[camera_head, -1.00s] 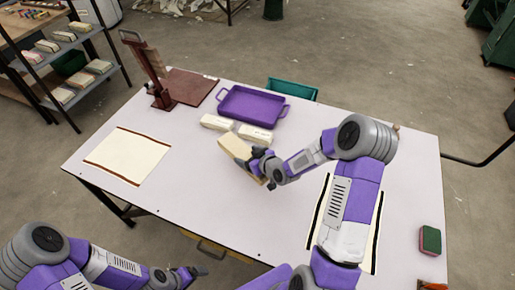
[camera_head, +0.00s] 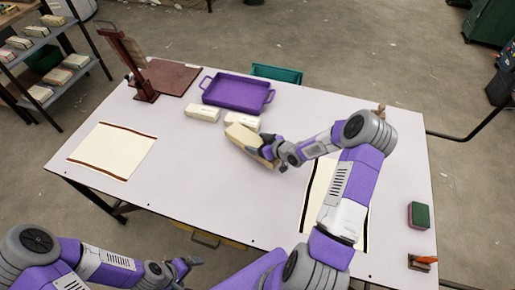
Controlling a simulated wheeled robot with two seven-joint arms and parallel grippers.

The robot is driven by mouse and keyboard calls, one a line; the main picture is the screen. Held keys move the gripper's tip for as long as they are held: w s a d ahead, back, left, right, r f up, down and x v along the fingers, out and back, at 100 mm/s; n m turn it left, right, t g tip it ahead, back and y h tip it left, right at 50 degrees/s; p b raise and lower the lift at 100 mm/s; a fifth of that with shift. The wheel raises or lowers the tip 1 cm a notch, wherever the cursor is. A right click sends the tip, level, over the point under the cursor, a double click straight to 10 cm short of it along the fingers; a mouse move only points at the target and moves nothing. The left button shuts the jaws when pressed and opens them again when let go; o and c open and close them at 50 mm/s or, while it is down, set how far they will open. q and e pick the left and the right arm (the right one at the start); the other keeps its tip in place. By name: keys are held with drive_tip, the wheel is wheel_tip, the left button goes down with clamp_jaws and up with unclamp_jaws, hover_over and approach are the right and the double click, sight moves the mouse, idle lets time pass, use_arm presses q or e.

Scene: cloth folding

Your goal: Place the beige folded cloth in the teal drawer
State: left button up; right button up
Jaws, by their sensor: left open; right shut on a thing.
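A beige folded cloth (camera_head: 242,136) is in my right gripper (camera_head: 270,152), in the middle of the table. It is tilted, and I cannot tell whether it touches the table. My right gripper is shut on its right end, hiding that part. A teal drawer (camera_head: 277,73) shows at the table's far edge, behind a purple tray; only its upper part is in view. The cloth is apart from the drawer, on the near side of it. My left gripper (camera_head: 190,265) is open and empty, low in the picture by the table's front edge.
Two cream folded bundles (camera_head: 203,113) lie between the held cloth and the purple tray (camera_head: 237,93). A brown stand (camera_head: 145,88) is at back left. Flat striped cloths lie left (camera_head: 113,150) and right (camera_head: 312,200). A green sponge (camera_head: 419,215) is at right. The front middle is clear.

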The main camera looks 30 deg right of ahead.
drive_tip(key=shift+f, duration=1.45)
drive_tip(key=shift+f+b, duration=0.1)
drive_tip(key=shift+b, duration=0.25)
drive_tip(key=o, duration=1.1)
